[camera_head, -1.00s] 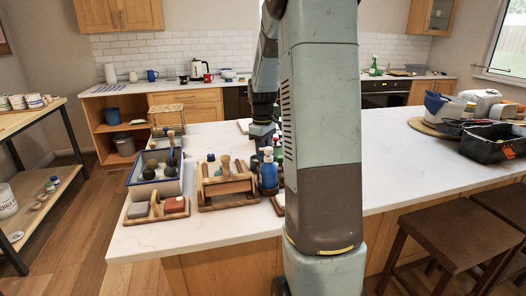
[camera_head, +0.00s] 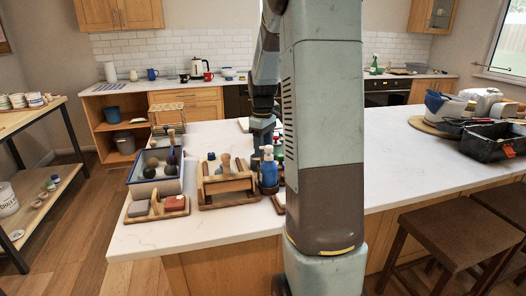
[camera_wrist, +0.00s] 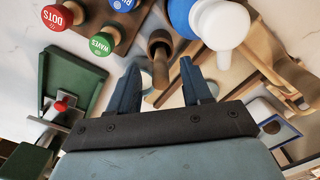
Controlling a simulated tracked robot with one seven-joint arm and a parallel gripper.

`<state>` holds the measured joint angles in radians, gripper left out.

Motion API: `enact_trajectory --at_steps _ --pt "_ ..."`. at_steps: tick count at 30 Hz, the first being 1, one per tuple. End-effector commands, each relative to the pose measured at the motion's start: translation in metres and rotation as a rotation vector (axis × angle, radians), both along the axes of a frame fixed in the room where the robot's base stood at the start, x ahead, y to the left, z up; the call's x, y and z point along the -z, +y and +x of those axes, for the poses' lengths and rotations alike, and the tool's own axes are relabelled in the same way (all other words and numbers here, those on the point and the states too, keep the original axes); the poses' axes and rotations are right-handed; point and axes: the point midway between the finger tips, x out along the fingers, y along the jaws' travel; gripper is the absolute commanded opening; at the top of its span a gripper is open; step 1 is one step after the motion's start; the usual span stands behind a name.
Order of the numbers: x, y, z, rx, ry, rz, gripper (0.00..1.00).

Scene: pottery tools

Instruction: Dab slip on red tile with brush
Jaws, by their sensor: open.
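The red tile (camera_head: 175,203) lies beside a grey tile (camera_head: 139,208) on a small wooden holder at the counter's near left corner. A brush-like tool (camera_head: 173,151) stands in the blue-rimmed tray behind it. More round-topped handles (camera_head: 226,162) show in the wooden caddy (camera_head: 229,190). My gripper (camera_wrist: 160,66) is open and points down over the counter, mostly hidden behind my arm in the head view. A wooden handle (camera_wrist: 160,52) shows between its fingertips, not gripped; I cannot tell whether it is the brush. No slip can be made out.
A blue bottle with a white top (camera_wrist: 215,25) stands close by the right finger. Stamps with red (camera_wrist: 62,17), green (camera_wrist: 102,43) and blue tops stand at upper left. A green object (camera_wrist: 70,85) is left of the fingers. The counter's right middle (camera_head: 410,165) is clear.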

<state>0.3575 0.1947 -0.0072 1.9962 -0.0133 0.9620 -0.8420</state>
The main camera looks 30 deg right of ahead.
Motion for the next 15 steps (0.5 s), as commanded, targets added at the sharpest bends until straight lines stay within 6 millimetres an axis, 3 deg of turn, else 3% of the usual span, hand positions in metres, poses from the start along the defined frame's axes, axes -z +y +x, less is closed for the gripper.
enact_trajectory --at_steps 15 --pt "-0.097 0.000 0.002 0.000 -0.003 -0.001 0.49"
